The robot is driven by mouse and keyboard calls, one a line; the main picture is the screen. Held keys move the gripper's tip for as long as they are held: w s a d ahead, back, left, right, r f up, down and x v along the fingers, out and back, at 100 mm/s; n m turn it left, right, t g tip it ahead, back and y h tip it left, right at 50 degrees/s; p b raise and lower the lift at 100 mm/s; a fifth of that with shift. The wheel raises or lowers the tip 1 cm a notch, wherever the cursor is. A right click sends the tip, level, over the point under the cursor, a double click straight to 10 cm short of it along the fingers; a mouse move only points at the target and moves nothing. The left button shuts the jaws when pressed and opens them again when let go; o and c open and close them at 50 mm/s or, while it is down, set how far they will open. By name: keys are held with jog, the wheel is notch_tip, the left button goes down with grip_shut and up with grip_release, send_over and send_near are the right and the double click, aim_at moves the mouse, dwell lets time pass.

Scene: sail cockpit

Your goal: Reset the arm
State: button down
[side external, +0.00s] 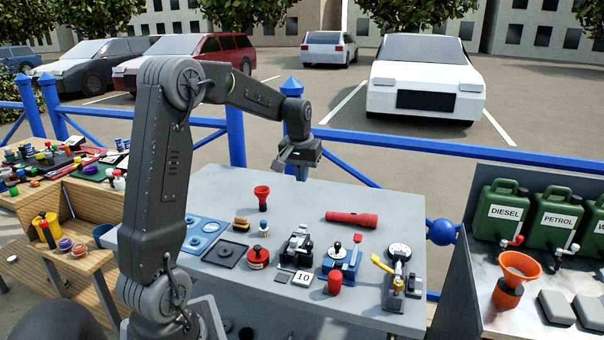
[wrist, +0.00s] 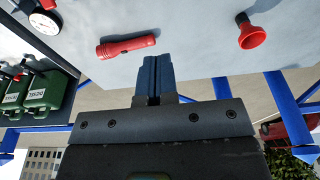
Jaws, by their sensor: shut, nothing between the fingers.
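My gripper (side external: 291,166) is raised above the far part of the grey table (side external: 330,194), with the arm stretched out to the right from its upright link. In the wrist view my gripper (wrist: 158,62) shows its two fingers pressed together, with nothing between them. It touches nothing that I can see. A red torch (side external: 351,219) lies on the table to the right of it; the torch also shows in the wrist view (wrist: 126,46).
Winches and levers (side external: 341,262), a red jar (side external: 258,259) and square plates (side external: 225,253) occupy the table's front. Green fuel cans (side external: 504,211) and an orange funnel (side external: 517,270) stand on the right bench. A blue railing (side external: 400,145) runs behind. The table's far strip is mostly clear.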

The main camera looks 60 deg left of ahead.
dwell(0.4)
jog(key=s+d+r+m+t, duration=0.15)
jog(key=d+r, duration=0.25)
jog(key=d, duration=0.6)
jog(key=s+d+m+t+h, duration=0.1)
jog(key=s+d+m, duration=0.6)
jog(key=s+d, duration=0.9)
jog(key=shift+d+r+t+h, duration=0.3)
jog(key=shift+d+t, duration=0.45)
jog(key=shift+d, duration=0.5)
jog(key=shift+w+m, duration=0.1)
jog(key=shift+m, duration=0.15)
